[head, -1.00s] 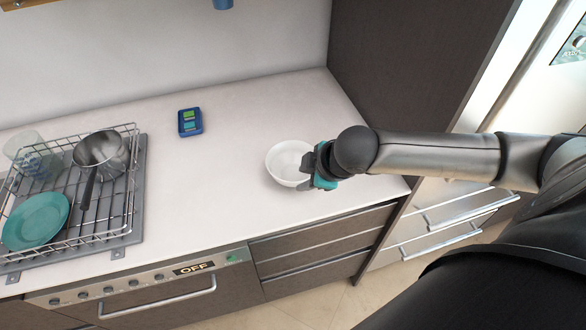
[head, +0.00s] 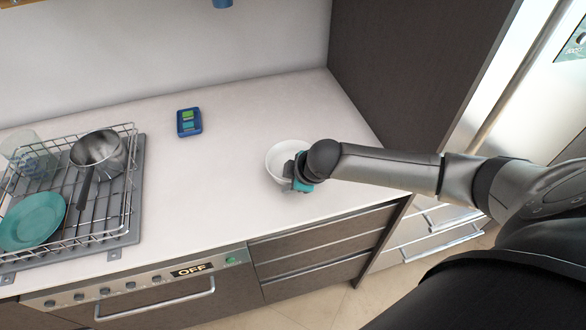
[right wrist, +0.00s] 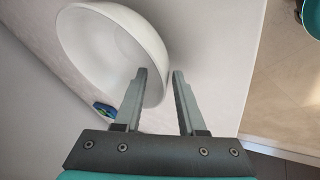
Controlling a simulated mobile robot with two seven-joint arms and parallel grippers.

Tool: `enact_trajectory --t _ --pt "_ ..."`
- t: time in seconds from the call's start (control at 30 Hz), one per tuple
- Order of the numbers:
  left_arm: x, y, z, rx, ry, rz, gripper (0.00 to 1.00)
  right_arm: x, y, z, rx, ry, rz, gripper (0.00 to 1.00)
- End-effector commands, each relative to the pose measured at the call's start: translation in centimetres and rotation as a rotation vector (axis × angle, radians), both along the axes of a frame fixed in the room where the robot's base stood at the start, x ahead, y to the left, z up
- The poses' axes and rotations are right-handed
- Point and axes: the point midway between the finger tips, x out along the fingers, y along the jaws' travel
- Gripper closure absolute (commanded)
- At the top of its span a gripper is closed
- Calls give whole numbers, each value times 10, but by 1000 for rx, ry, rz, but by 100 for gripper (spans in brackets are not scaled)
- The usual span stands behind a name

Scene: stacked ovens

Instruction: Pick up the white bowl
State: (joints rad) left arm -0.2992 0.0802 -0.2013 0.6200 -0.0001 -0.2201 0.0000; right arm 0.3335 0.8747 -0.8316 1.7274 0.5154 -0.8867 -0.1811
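The white bowl (head: 283,158) sits upright on the light countertop, near its right part. In the right wrist view the bowl (right wrist: 100,42) fills the upper left, with its rim close to the fingers. My right gripper (head: 290,175) is at the bowl's near right side in the head view. In the right wrist view the right gripper (right wrist: 160,75) is open, its two fingers apart. The left finger overlaps the bowl's rim and inside, and the right finger is outside the bowl. I cannot tell whether either finger touches it. My left gripper is not in view.
A dish rack (head: 125,205) at the left holds a metal pot (head: 98,150), a teal plate (head: 33,220) and a glass. A tall dark cabinet (head: 400,75) stands to the right. The middle of the counter (head: 205,190) is clear.

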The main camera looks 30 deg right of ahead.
Motion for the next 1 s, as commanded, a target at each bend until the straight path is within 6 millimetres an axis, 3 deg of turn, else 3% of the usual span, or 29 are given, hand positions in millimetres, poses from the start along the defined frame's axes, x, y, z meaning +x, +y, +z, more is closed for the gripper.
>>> enact_trajectory --t 0.27,0.63,1.0 --pt "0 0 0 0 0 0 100 1 1 -1 0 -1 1 60" --pt "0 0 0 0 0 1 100 1 0 -1 0 -1 1 100" --pt "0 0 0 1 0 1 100 1 1 -2 0 -1 1 100"
